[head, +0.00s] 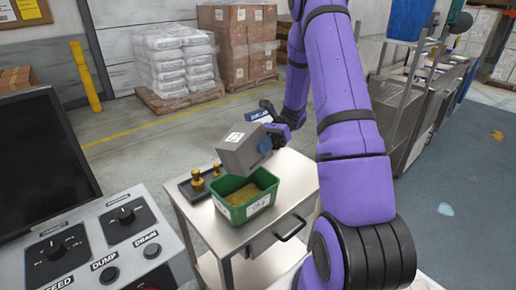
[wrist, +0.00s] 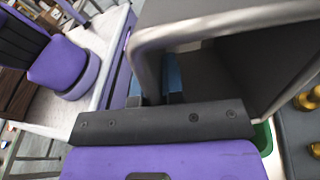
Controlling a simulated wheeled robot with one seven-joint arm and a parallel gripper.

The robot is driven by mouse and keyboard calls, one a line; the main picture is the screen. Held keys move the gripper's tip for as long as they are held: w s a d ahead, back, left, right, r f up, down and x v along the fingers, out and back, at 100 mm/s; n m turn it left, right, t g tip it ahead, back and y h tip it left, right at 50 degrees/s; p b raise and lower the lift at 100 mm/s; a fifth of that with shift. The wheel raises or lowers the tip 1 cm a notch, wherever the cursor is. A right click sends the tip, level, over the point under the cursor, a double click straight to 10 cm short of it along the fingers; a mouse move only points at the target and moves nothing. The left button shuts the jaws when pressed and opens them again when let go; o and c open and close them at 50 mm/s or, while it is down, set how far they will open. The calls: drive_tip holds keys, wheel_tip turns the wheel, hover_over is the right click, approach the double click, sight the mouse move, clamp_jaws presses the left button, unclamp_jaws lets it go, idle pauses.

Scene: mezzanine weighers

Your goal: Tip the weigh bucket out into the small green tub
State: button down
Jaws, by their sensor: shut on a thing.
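The grey weigh bucket (head: 240,153) with a white label is held tilted above the small green tub (head: 229,210). My gripper (head: 267,146) is shut on the bucket from its right side. The tub stands upright on a metal cart and has a layer of yellow-brown grain in it. A sliver of the green tub (wrist: 264,138) shows there below the bucket.
Brass weights (head: 196,178) stand on a black tray just left of the tub. The metal cart (head: 297,184) has bare top to the tub's right. A control panel (head: 125,240) and dark screen (head: 40,160) fill the left. Wrapped pallets (head: 175,62) stand behind on open floor.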

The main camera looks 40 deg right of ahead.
sight(252, 152)
drive_tip(key=h, duration=0.2)
drive_tip(key=a+r+t+h, duration=0.1)
drive_tip(key=h, duration=0.1)
drive_tip(key=shift+s+r+h, duration=0.15)
drive_tip(key=shift+r+h, duration=0.05)
drive_tip(key=shift+h, duration=0.1)
drive_tip(key=h, duration=0.1)
drive_tip(key=a+t+h, duration=0.1)
drive_tip(key=h, duration=0.1)
drive_tip(key=shift+s+r+n+h, duration=0.2)
drive_tip(key=shift+n+h, duration=0.1)
drive_tip(key=shift+a+r+t+h, duration=0.1)
drive_tip(key=shift+a+t+h, duration=0.3)
drive_tip(key=shift+h, duration=0.5)
drive_tip(key=h, duration=0.1)
drive_tip(key=t+h, duration=0.1)
drive_tip(key=shift+s+a+h, duration=0.2)
drive_tip(key=shift+a+h, duration=0.1)
drive_tip(key=shift+s+a+t+h, duration=0.1)
drive_tip(key=shift+a+t+h, duration=0.1)
drive_tip(key=shift+h, duration=0.5)
drive_tip(key=shift+a+t+h, duration=0.15)
drive_tip(key=shift+t+h, duration=0.05)
drive_tip(key=shift+h, duration=0.5)
drive_tip(key=shift+n, duration=0.3)
